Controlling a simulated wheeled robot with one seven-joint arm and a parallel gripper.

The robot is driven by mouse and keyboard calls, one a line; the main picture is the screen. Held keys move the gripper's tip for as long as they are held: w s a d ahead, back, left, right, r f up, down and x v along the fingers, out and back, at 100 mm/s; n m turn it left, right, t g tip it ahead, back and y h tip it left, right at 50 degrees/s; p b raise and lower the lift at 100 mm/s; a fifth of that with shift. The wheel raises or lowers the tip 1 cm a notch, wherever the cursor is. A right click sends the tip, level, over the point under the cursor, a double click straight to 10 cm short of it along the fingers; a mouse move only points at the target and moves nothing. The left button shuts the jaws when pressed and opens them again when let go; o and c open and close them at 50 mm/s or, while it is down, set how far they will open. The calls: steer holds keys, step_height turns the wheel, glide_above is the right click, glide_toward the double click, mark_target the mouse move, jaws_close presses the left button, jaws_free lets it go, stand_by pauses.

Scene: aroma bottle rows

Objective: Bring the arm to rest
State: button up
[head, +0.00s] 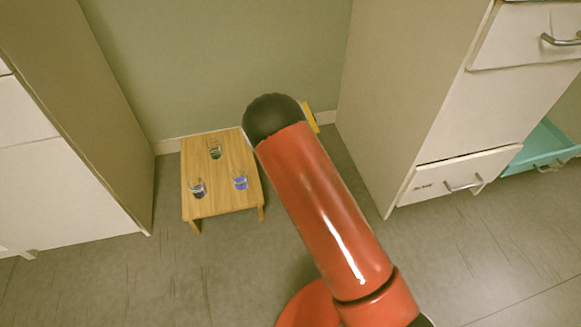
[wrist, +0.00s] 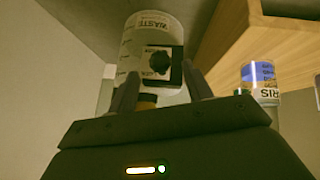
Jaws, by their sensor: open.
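My gripper (wrist: 163,88) shows in the wrist view with its two dark fingers apart. A pale round container labelled WASTE (wrist: 137,42), with a dark blotch on its label, is beyond the fingertips. Part of an amber thing (wrist: 147,101) shows between the fingers; I cannot tell whether anything touches it. A glass with a blue band (wrist: 262,72) is to the right of the fingers. In the head view my red arm reaches up the middle and hides my gripper.
A low wooden table (head: 222,203) holds three glasses: a green one (head: 215,149) at the back, blue-purple ones at front left (head: 198,188) and front right (head: 240,179). Cabinets stand left (head: 60,190) and right (head: 400,110). A yellow thing (head: 311,117) shows behind my arm. An open teal drawer (head: 541,146) is far right.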

steer(key=s+d+r+m+p, duration=0.1)
steer(key=s+d+r, duration=0.15)
steer(key=r, duration=0.75)
steer(key=s+d+r+m+g, duration=0.1)
steer(key=d+r, duration=0.2)
steer(key=r, duration=0.7)
steer(key=s+d+r+m+p, duration=0.1)
steer(key=s+d+r+m, duration=0.15)
steer(key=r, duration=0.75)
steer(key=s+d+r, duration=0.3)
steer(key=s+r, duration=0.2)
steer(key=s, duration=0.3)
steer(key=s+d+r+g+p, duration=0.1)
steer(key=s+d+r, duration=0.2)
steer(key=s+r, duration=0.2)
steer(key=s+d+r, duration=0.3)
steer(key=s+r, duration=0.2)
steer(key=s, duration=0.6)
steer(key=shift+s+d+r+m+h, duration=0.15)
steer(key=shift+s+d+m+h, duration=0.1)
steer(key=shift+m+h, duration=0.2)
